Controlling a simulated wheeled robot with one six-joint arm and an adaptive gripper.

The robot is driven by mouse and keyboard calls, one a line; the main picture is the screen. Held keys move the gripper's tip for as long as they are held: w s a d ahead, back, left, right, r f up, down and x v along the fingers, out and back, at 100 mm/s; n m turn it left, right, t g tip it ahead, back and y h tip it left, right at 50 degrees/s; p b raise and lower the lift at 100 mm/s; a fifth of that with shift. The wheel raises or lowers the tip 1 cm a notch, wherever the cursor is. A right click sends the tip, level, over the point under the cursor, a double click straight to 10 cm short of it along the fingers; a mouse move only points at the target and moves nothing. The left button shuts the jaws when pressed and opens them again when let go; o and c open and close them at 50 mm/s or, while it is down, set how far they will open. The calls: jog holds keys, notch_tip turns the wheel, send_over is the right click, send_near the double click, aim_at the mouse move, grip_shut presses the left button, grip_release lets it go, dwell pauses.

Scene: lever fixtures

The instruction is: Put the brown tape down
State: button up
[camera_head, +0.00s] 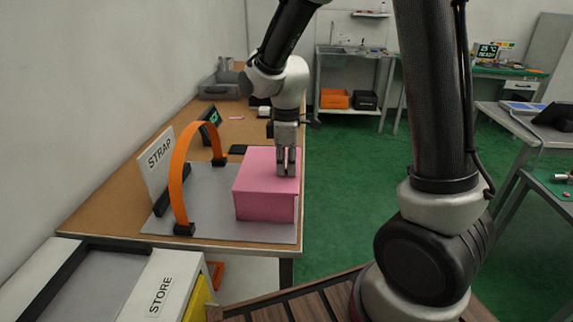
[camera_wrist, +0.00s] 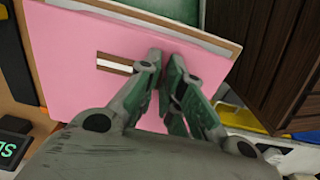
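A pink box (camera_head: 265,190) stands on the grey mat near the table's right edge; its pink top (camera_wrist: 80,80) fills much of the wrist view. A short brown and white strip (camera_wrist: 115,64) shows in that top, beside my left fingertip; I cannot tell whether it is the brown tape or a slot. No roll of brown tape is clearly visible. My gripper (camera_head: 287,172) points down at the right part of the box top.
An orange strap (camera_head: 180,160) arches over the mat left of the box, between black clamps, by a STRAP sign (camera_head: 160,151). A STORE tray (camera_head: 90,285) stands in front. Dark items and a grey bin (camera_head: 220,86) lie farther back.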

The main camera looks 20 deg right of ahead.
aim_at(287, 169)
jog(key=shift+o, duration=1)
notch_tip(287, 169, up, 12)
jog(key=r, duration=0.1)
jog(key=s+d+r+m+t, duration=0.2)
jog(key=s+d+m, duration=0.4)
jog(key=s, duration=0.4)
jog(key=s+d+r+m+t, duration=0.2)
jog(key=s+d+m, duration=0.5)
jog(key=s+d, duration=0.2)
jog(key=shift+s+r, duration=0.25)
jog(key=shift+s, duration=0.25)
jog(key=shift+c, duration=0.2)
